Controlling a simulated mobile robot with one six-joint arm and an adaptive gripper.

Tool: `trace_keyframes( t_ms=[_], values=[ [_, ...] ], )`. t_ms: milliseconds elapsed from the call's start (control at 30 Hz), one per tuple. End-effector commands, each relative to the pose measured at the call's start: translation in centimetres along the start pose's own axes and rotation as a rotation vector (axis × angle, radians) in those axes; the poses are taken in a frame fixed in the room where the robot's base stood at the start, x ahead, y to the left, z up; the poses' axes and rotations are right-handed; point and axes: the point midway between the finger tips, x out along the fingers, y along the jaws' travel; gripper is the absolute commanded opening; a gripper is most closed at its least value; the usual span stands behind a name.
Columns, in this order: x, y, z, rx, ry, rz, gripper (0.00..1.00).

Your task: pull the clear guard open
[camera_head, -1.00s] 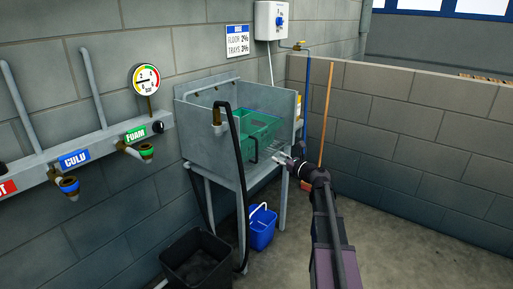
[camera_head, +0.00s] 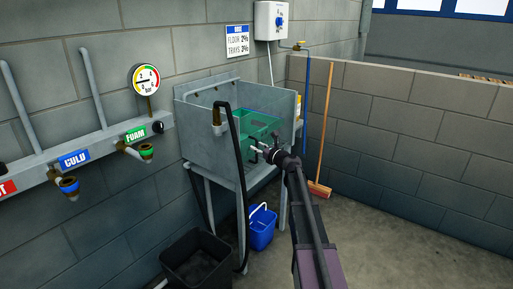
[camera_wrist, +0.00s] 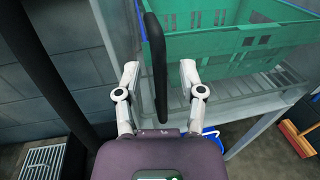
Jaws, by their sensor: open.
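The clear guard (camera_wrist: 215,78) is a see-through sheet with a blue edge across the front of the metal sink; it also shows in the head view (camera_head: 262,127). Its black bar handle (camera_wrist: 157,62) stands upright in the wrist view. My gripper (camera_wrist: 160,77) is open, with one pale finger on each side of the handle and visible gaps to both. In the head view my gripper (camera_head: 263,152) is at the sink front and hides most of the handle. A green crate (camera_wrist: 235,45) sits behind the guard.
A black hose (camera_head: 240,180) hangs at the sink's left. A blue bucket (camera_head: 262,230) and a black bin (camera_head: 195,262) stand on the floor below. A broom (camera_head: 326,130) leans on the wall at right.

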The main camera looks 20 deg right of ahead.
Motion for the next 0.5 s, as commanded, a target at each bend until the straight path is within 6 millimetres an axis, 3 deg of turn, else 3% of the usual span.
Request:
trace_keyframes(
  t_ms=[467, 500],
  values=[
    [0.82, 0.04, 0.00, 0.000, 0.000, 0.000, 0.51],
    [0.82, 0.03, 0.00, 0.000, 0.000, 0.000, 0.39]
  ],
)
